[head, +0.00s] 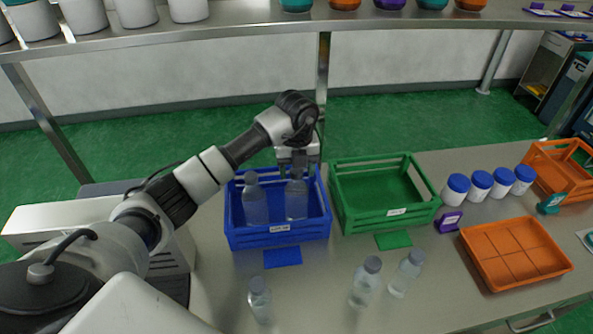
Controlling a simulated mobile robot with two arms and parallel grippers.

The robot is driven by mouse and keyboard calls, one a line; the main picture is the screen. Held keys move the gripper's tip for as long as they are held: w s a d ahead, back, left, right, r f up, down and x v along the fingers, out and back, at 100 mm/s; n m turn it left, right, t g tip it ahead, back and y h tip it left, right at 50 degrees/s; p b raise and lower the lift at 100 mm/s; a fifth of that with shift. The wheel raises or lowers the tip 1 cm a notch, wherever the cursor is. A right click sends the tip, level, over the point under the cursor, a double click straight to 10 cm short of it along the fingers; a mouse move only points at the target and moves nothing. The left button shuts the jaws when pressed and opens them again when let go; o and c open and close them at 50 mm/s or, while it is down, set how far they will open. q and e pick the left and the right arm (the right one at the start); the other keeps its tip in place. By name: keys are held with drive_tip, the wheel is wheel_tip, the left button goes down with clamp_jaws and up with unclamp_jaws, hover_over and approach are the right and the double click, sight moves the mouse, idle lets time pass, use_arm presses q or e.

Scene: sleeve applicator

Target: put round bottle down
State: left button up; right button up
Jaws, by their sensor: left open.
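My left gripper (298,168) points down over the blue crate (279,237), its jaws open at the top of a clear bottle (297,203). That bottle stands upright in the right half of the crate; its cap is largely hidden by the gripper. I cannot tell whether the fingers touch it. A second clear bottle (255,207) stands upright in the crate's left half, apart from the first. My right gripper is not in view.
An empty green crate (388,217) stands right of the blue one. Clear bottles stand in front, one at left (260,303) and two nearer the middle (365,286) (406,276). An orange tray (515,254) and blue-lidded jars (479,187) are at right. A shelf (240,28) spans above.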

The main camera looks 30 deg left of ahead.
use_arm(q)
wheel_tip(320, 180, up, 11)
drive_tip(key=b, duration=0.2)
drive_tip(key=shift+r, duration=0.2)
